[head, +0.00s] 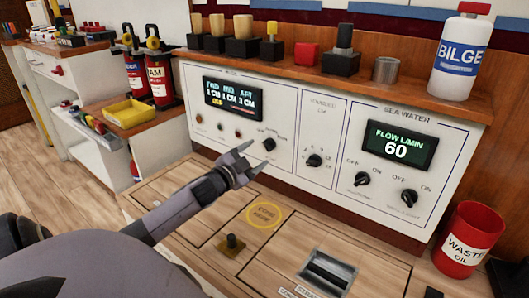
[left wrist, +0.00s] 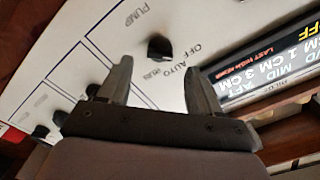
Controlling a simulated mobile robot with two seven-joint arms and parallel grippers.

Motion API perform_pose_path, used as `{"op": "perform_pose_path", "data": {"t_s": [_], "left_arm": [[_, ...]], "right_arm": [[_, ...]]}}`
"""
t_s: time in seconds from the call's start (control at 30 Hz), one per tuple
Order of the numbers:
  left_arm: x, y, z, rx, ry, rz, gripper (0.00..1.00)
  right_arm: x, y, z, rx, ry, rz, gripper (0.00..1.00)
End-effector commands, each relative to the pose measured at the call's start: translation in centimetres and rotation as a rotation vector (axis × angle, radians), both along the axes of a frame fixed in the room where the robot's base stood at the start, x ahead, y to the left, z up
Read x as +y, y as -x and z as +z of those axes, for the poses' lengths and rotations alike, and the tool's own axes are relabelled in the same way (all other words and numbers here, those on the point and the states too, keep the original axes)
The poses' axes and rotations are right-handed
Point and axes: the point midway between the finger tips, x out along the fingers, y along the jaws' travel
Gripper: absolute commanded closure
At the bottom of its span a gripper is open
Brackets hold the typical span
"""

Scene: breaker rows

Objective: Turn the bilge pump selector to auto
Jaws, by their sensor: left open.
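The bilge pump selector (head: 269,144) is a small black knob on the left part of the white panel, right of and below the bilge display (head: 232,99). The display shows FWD, MID and AFT readings with a yellow OFF. In the left wrist view the selector (left wrist: 160,47) lies just beyond the fingertips, between their lines, with PUMP, OFF and AUTO printed near it. I cannot tell exactly where its pointer aims. My left gripper (head: 254,158) is open and empty in front of the panel, its fingers (left wrist: 161,68) apart from the knob. My right gripper is not in view.
A black rotary knob (head: 314,160) sits right of the selector, then two sea water knobs (head: 362,179) under a FLOW display (head: 398,146). A bilge bottle (head: 460,55) stands above.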

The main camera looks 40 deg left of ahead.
Motion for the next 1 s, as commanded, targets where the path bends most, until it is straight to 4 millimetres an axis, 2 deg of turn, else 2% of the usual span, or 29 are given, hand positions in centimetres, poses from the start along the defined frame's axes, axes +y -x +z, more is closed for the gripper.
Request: {"op": "perform_pose_path", "data": {"t_s": [0.2, 0.4, 0.6, 0.9, 0.97, 1.0], "left_arm": [[0.4, -2.7, -0.1, -0.002, -0.001, 0.001, 0.36], [0.5, -4.4, -0.1, -0.001, 0.000, 0.001, 0.36], [0.6, -5.2, 0.0, 0.000, 0.000, 0.001, 0.36], [0.6, -5.3, 0.0, 0.001, 0.000, 0.001, 0.36], [0.6, -5.3, 0.0, 0.001, 0.000, 0.001, 0.52], [0.6, -5.3, 0.0, 0.001, 0.000, 0.001, 0.65]], "right_arm": [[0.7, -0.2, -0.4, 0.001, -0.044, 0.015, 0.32], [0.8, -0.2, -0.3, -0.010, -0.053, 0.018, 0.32], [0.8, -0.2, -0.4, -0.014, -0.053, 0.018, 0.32], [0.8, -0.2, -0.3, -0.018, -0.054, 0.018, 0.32], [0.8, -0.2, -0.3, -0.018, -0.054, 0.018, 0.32], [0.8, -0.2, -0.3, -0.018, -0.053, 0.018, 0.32]]}}
